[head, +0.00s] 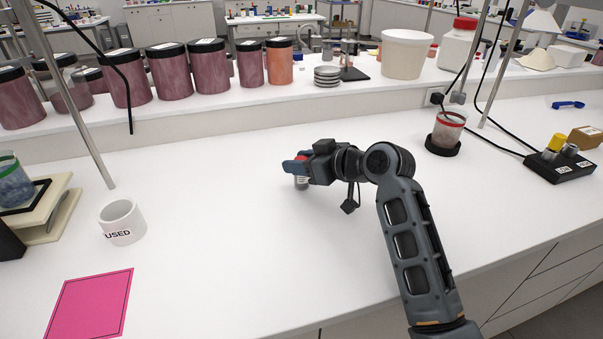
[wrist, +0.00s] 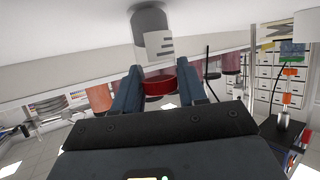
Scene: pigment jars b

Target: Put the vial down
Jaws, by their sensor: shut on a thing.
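My gripper (head: 296,168) is shut on a small vial (head: 301,183) above the middle of the white bench. The vial has a grey lower part with a white label, and a red cap. In the wrist view the vial (wrist: 151,24) hangs between the two fingers of my gripper (wrist: 158,70), with its red cap (wrist: 160,88) towards the palm. The vial looks about upright, its base close to the bench top; I cannot tell whether it touches. The fingers hide part of it in the head view.
A white cup marked USED (head: 122,222) and a pink mat (head: 90,303) are at the left. A red-rimmed beaker (head: 447,128) stands on a black base at the right, near a black block (head: 560,167). The bench around my gripper is clear.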

